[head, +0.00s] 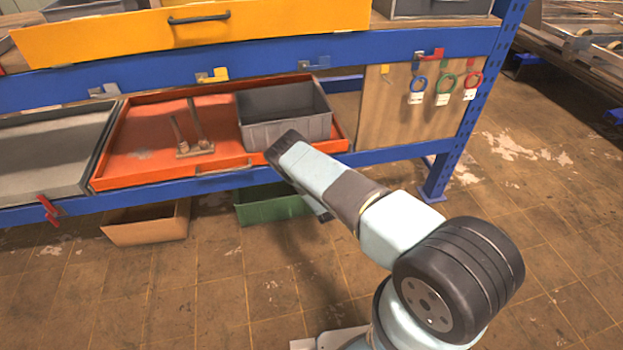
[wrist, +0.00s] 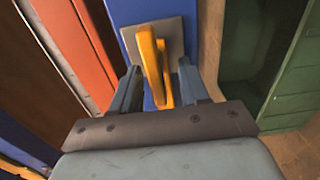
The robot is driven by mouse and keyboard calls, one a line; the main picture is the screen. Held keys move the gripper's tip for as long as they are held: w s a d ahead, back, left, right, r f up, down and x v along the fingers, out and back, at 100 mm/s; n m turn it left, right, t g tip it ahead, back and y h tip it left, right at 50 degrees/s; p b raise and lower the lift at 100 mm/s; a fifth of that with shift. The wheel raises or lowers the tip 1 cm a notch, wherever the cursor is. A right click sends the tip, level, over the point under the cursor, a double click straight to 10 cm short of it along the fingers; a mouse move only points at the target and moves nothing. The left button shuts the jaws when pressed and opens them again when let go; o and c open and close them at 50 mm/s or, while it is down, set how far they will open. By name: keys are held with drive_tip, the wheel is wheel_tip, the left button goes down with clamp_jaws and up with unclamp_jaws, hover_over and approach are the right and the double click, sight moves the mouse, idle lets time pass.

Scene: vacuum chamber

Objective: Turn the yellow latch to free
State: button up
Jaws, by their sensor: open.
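A yellow latch (wrist: 150,62) shows in the wrist view, on a grey plate (wrist: 178,42) fixed to a blue beam (wrist: 150,10). My gripper (wrist: 159,80) is open, with one finger on each side of the latch. A gap shows between the right finger and the latch; whether the left finger touches it I cannot tell. In the head view my arm hides the gripper and this latch, near the lower blue beam (head: 390,153) below the orange-red drawer. Another yellow latch (head: 212,75) sits on the upper blue beam.
The orange-red drawer (head: 120,160) holds a grey bin (head: 260,132) and a wooden piece. A green bin (head: 262,208) and a tan bin (head: 150,222) stand beneath the lower beam. Red latches (head: 46,208) and a panel with coloured rings (head: 445,88) are nearby.

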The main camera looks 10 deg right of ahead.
drive_tip(key=s+d, duration=0.1)
drive_tip(key=s, duration=1.2)
drive_tip(key=shift+s+d, duration=0.15)
drive_tip(key=shift+s, duration=0.2)
drive_tip(key=shift+f, duration=0.1)
